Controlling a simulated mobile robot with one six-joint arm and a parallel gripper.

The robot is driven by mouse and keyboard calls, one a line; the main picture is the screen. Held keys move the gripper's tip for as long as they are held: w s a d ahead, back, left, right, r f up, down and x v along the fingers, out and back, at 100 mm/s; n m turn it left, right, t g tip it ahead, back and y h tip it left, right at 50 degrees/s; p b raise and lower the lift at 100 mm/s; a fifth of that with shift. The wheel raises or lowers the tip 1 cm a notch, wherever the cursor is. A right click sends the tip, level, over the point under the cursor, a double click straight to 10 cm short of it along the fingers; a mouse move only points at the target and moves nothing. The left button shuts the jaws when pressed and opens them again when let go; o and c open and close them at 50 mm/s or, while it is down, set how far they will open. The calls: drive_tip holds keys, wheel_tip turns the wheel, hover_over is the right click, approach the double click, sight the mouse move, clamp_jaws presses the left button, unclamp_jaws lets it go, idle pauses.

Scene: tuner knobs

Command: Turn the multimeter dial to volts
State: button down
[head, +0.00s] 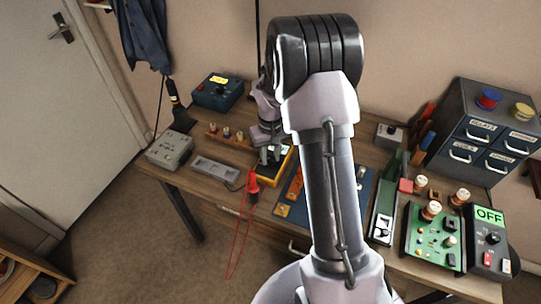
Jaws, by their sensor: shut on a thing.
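The multimeter (283,172), a dark box with a yellow rim, lies on the workbench near its front edge, left of my arm. My gripper (270,156) points down over it, its fingers shut at the dial. The dial itself is hidden by the fingers, so I cannot read its setting. A red probe (252,186) hangs at the bench's front edge beside the multimeter, with a red lead looping below.
A blue mat (295,205) lies right of the multimeter, partly behind my arm. A grey tray (214,170) and grey box (170,149) stand left. A blue box (217,92) stands behind. Right are a green circuit board (420,245), a unit reading OFF (489,240) and a drawer cabinet (463,130).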

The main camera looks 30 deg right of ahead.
sight(270, 158)
drive_tip(key=shift+m, duration=0.3)
drive_tip(key=m, duration=0.5)
drive_tip(key=shift+m, duration=0.4)
drive_tip(key=m+b, duration=0.1)
drive_tip(key=m, duration=0.4)
drive_tip(key=shift+m, duration=0.3)
drive_tip(key=c, duration=1.1)
unclamp_jaws()
wheel_tip(270, 158, up, 18)
drive_tip(key=p, duration=0.6)
drive_tip(key=shift+f, duration=0.25)
